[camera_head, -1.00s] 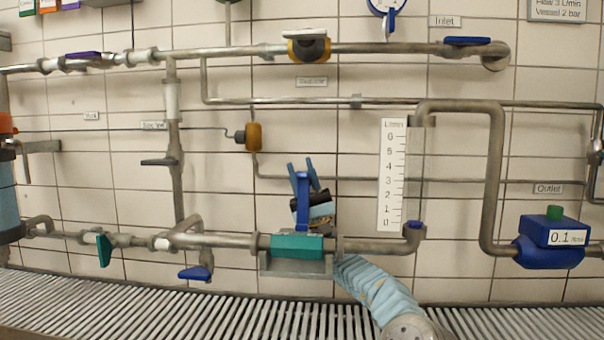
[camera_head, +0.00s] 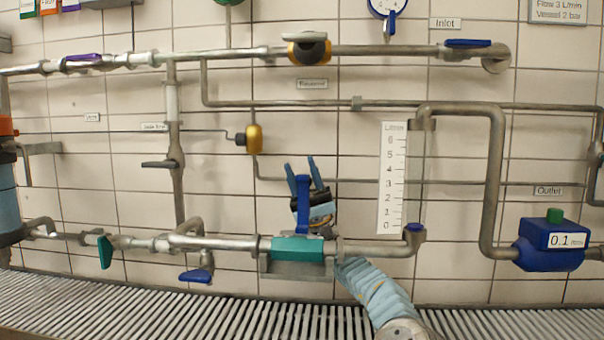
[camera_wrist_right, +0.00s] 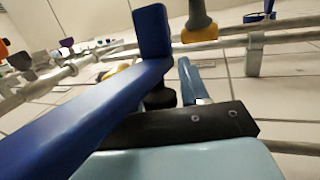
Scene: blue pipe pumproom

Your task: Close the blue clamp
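The blue clamp (camera_head: 303,208) is a dark blue lever standing upright above a teal body (camera_head: 297,248) on the lower pipe. In the right wrist view its blue bar (camera_wrist_right: 75,118) runs large from lower left to a raised tip. My right gripper (camera_head: 300,162) is behind the clamp in the head view, fingers pointing up. Its steel-blue fingertips are spread apart with nothing visible held between them. The lever partly covers the gripper. In the wrist view, one finger shows to the right of the bar. Contact cannot be told. My left gripper is out of view.
A flow scale (camera_head: 392,178) and a bent pipe (camera_head: 493,180) stand to the right. A blue lever (camera_head: 196,275) and a green lever (camera_head: 104,252) sit to the left. A slatted grating (camera_head: 130,300) runs below.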

